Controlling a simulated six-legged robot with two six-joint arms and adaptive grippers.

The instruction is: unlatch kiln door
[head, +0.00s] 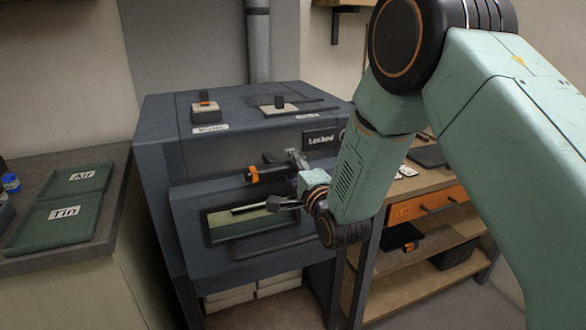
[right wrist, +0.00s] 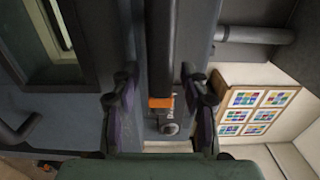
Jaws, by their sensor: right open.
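The grey kiln (head: 165,150) stands in the middle of the head view, with its windowed front door (head: 190,215) shut. A sign reading "Locked" (head: 321,139) sits at its upper right. The latch handle (head: 270,171), dark with an orange part, lies nearly level above the door window. My left gripper is out of view.
A side counter (head: 75,158) on the left holds green trays marked "Air" (head: 82,174) and "Tin" (head: 62,228). A wooden shelf unit with an orange drawer (head: 428,205) stands to the right. Two controls sit on the kiln top. My right arm covers much of the right side.

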